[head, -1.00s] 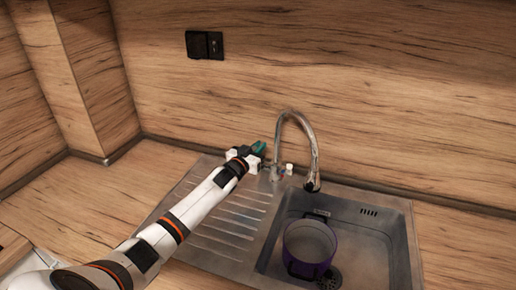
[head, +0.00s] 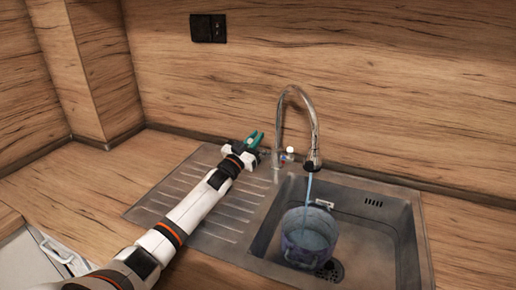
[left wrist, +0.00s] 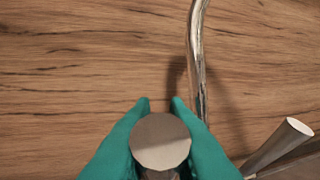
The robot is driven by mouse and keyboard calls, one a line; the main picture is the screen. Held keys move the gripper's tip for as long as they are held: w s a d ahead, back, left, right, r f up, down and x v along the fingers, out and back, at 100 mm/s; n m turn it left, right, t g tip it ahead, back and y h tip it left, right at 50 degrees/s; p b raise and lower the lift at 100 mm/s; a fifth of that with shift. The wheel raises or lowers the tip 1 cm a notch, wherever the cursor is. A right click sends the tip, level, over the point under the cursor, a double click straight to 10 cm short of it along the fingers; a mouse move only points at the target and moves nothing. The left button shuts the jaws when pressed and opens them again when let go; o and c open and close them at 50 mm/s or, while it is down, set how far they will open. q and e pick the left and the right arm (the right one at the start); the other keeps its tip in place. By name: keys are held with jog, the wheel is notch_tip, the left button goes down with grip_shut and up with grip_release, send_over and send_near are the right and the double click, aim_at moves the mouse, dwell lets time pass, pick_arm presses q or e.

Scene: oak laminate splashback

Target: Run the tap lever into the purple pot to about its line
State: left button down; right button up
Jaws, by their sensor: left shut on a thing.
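The chrome tap (head: 312,125) arches over the sink, and a blue stream of water (head: 309,187) runs from its spout into the purple pot (head: 296,243). The pot stands upright in the basin under the spout. Its inside looks bluish; I cannot make out its line or the exact water level. My left gripper (head: 254,139) is at the tap's left side. In the left wrist view its green fingers (left wrist: 161,104) are shut around a round metal end, the tap lever (left wrist: 160,142). My right gripper is not in view.
The steel sink (head: 385,215) has a ribbed drainer (head: 205,213) on its left, under my arm. A drain (head: 329,271) lies beside the pot. A second metal handle (left wrist: 280,145) shows right of the held one. A black socket (head: 208,28) is on the wooden wall.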

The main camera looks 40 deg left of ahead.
pick_arm(q)
jog(key=shift+s+d+f, duration=0.1)
jog(key=shift+s+f, duration=0.05)
jog(key=shift+f, duration=0.1)
jog(key=c, duration=1.4)
grip_release()
jog(key=shift+c, duration=0.2)
jog(key=shift+o, duration=0.2)
jog(key=shift+r, duration=0.1)
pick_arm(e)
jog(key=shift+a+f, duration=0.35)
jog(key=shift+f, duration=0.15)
pick_arm(q)
jog(key=shift+s, duration=0.1)
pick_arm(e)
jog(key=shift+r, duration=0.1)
